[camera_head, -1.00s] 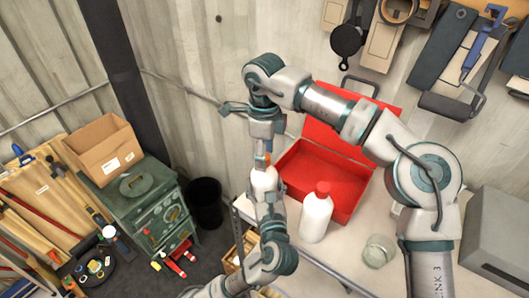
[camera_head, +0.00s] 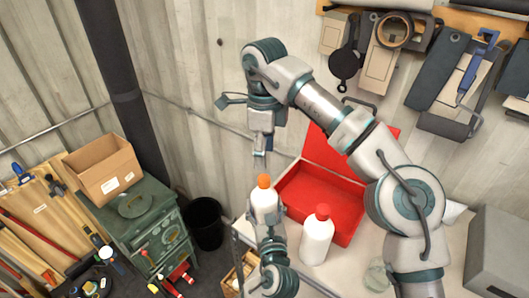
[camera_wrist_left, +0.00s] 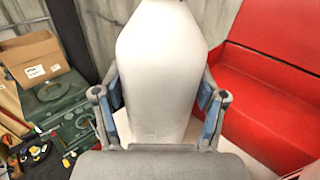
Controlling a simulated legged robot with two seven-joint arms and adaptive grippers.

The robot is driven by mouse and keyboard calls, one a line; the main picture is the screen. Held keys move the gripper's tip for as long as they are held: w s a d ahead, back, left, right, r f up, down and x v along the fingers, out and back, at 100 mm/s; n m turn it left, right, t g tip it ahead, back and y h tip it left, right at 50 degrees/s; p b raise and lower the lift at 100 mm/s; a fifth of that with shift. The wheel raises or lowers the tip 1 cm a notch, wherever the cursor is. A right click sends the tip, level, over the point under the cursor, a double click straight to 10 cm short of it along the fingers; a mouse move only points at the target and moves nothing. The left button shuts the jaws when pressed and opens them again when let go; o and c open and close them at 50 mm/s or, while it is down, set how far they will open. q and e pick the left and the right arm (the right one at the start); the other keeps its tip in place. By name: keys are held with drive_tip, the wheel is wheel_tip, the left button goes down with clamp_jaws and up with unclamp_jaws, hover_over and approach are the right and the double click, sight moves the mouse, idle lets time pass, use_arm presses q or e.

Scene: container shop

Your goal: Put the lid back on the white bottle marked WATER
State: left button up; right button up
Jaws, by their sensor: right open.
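A white bottle (camera_head: 264,206) with an orange lid (camera_head: 264,181) on its top stands upright in my left gripper (camera_head: 266,221). In the left wrist view the bottle's white body (camera_wrist_left: 160,70) lies between the two fingers of my left gripper (camera_wrist_left: 160,108), which is shut on it; the lid is out of that view. My right gripper (camera_head: 259,154) points down just above the orange lid, open and apart from it. A second white bottle (camera_head: 316,242) with a red lid (camera_head: 323,211) stands on the table to the right. I cannot read a WATER mark on either bottle.
An open red box (camera_head: 318,200) lies behind the bottles. A glass jar (camera_head: 377,275) stands at the right, by my right arm. A green stove (camera_head: 140,210), a cardboard box (camera_head: 101,172) and a black bin (camera_head: 206,222) are at the left. Tools hang on the back wall.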

use_arm(q)
drive_tip(key=o, duration=0.5)
drive_tip(key=shift+c, duration=0.2)
drive_tip(key=s+d, duration=0.2)
drive_tip(key=s, duration=0.9)
drive_tip(key=shift+s, duration=0.4)
drive_tip(key=shift+a+f, duration=0.1)
